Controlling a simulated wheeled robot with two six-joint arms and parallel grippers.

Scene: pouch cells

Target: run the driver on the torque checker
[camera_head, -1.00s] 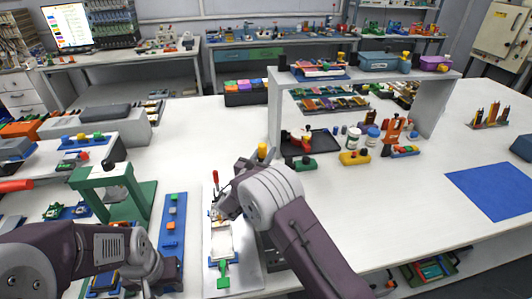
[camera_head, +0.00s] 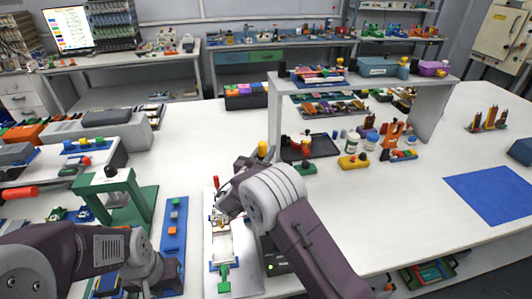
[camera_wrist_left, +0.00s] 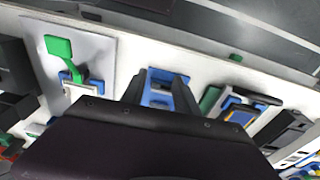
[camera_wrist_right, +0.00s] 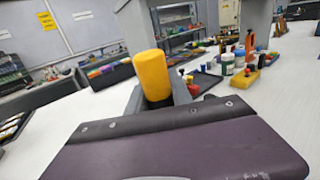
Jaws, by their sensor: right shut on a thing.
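My right gripper (camera_head: 228,205) is shut on a driver with a yellow handle (camera_wrist_right: 154,75). The handle stands up between the fingers in the right wrist view, and its top (camera_head: 262,149) shows above my wrist in the head view. The driver's tip is hidden. A low dark box with a small green light (camera_head: 275,264), which looks like the torque checker, sits partly behind my right forearm. Whether the driver touches it cannot be seen. My left gripper (camera_wrist_left: 162,88) looks open and empty, its fingers apart above a blue strip (camera_wrist_left: 158,98).
A pale plate with a white tray and green handle (camera_head: 223,277) lies left of the dark box. A green press frame (camera_head: 118,200) and a blue strip with blocks (camera_head: 172,240) stand further left. A grey shelf (camera_head: 273,125) stands behind; the right bench around the blue mat (camera_head: 490,195) is mostly clear.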

